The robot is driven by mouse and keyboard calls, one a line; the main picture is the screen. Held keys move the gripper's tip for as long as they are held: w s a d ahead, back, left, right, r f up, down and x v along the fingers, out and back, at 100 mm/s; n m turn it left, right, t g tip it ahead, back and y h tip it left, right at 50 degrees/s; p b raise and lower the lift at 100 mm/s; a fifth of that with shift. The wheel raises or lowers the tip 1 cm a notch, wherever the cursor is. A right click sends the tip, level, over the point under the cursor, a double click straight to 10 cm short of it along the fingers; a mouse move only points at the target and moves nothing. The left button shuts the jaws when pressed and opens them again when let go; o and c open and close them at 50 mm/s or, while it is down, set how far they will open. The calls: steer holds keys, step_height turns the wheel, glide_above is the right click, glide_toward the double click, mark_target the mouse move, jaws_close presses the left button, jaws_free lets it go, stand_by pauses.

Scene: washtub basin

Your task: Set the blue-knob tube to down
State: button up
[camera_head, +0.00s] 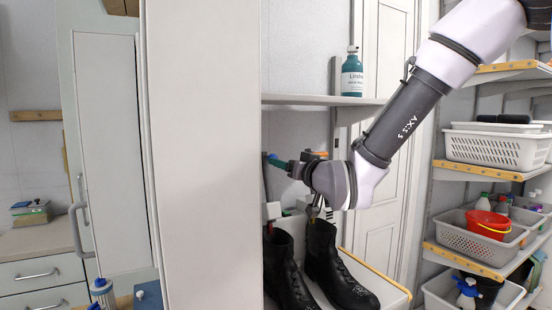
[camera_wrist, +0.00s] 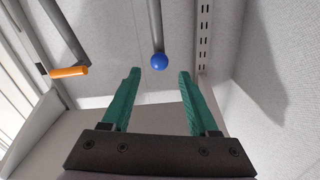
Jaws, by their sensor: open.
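The blue knob (camera_wrist: 159,61) is a round ball at the end of a grey tube (camera_wrist: 154,24) in the wrist view. My gripper (camera_wrist: 160,72) is open, with a green finger on either side of the knob in the picture. I see nothing between the fingers touching them, and I cannot tell how far beyond the tips the knob is. In the head view, the green finger ends of my gripper (camera_head: 275,162) reach left to the edge of a white panel (camera_head: 203,160). I cannot make out the knob there.
Black boots (camera_head: 325,265) stand below my gripper. A teal bottle (camera_head: 352,75) stands on a shelf above.

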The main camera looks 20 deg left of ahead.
steer(key=x, duration=1)
steer(key=shift+d, duration=0.1)
jaws_close()
stand_by(1.1)
